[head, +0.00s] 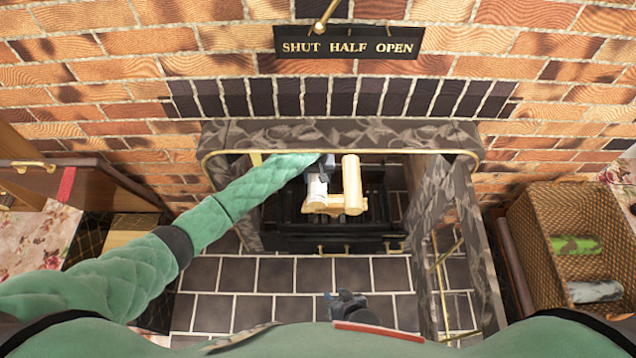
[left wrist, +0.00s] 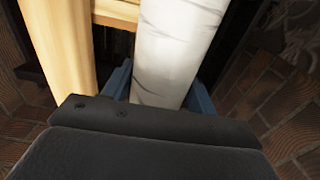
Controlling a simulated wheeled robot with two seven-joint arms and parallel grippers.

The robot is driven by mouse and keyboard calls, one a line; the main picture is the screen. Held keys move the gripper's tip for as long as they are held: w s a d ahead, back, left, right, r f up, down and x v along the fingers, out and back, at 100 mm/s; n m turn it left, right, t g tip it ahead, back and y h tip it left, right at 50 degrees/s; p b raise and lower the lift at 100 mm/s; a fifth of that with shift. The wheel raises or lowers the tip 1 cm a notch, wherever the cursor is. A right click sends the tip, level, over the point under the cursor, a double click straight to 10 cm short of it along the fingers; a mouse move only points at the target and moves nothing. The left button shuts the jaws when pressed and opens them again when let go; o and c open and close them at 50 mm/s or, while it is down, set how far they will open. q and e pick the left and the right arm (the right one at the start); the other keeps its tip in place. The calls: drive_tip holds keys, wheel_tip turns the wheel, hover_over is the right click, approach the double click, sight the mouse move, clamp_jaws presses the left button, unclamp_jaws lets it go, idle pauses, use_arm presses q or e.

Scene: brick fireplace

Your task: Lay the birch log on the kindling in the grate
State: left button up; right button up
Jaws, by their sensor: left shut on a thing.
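The white birch log (head: 316,190) is in my left gripper (head: 321,172), inside the fireplace opening. In the left wrist view the log (left wrist: 172,50) lies between the blue fingers of the left gripper (left wrist: 160,92), which is shut on it. Pale kindling (head: 352,185) lies in the dark grate (head: 285,225), and one piece (left wrist: 62,45) runs alongside the log on its left. The log's near end overlaps the crosswise kindling; I cannot tell whether they touch. My right gripper (head: 348,306) is low over the hearth, apart from the log; its jaws are unclear.
A patterned screen panel (head: 462,225) stands at the right of the opening. A wicker basket (head: 535,235) at the right holds a green roll (head: 575,245) and a grey roll (head: 596,291). A sign (head: 349,43) hangs above. The tiled hearth (head: 260,275) is mostly clear.

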use_arm(q)
drive_tip(key=shift+f, duration=1.7)
drive_tip(key=shift+f, duration=0.1)
drive_tip(key=o, duration=1.3)
drive_tip(key=shift+c, duration=0.2)
